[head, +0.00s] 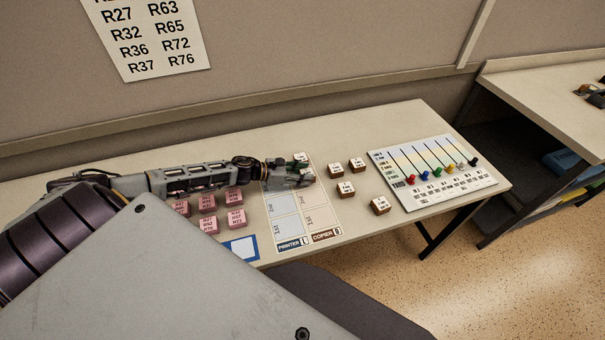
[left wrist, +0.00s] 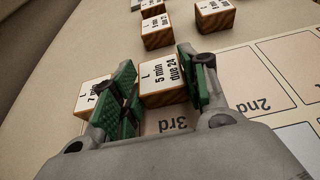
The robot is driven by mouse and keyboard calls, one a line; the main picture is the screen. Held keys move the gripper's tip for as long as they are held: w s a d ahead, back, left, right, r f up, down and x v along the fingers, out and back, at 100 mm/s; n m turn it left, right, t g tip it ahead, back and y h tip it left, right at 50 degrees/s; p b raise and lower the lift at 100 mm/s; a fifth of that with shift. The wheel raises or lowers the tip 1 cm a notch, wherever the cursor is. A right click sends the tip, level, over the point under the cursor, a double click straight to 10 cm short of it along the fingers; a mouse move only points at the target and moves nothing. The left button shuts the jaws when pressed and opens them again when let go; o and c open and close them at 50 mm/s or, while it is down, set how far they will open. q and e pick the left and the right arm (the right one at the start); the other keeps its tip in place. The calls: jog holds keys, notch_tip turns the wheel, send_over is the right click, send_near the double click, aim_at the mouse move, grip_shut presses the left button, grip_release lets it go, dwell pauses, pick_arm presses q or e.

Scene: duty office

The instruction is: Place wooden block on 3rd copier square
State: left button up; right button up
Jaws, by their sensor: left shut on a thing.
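My left gripper (head: 306,175) is over the far end of the printer and copier board (head: 318,212). It is shut on a wooden block (left wrist: 163,80) with a white top reading "5 min due 24", seen between the green fingers in the left wrist view. The square marked 3rd (left wrist: 172,122) shows right beside the block, partly hidden by it and the gripper. I cannot tell whether the block touches the board. Another wooden block (left wrist: 92,94), reading "7 min", is just outside the left finger; it also shows beyond the gripper in the head view (head: 300,157). My right gripper is not in view.
Several wooden blocks (head: 346,189) stand right of the board. A slider panel (head: 432,190) is farther right. Pink blocks (head: 208,202) sit left of the board, under and near my left arm. A blue-framed card (head: 242,248) lies at the front edge.

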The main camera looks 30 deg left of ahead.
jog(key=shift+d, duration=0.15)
pick_arm(q)
jog(key=shift+f, duration=0.1)
jog(key=o, duration=1)
jog(key=shift+o, duration=0.2)
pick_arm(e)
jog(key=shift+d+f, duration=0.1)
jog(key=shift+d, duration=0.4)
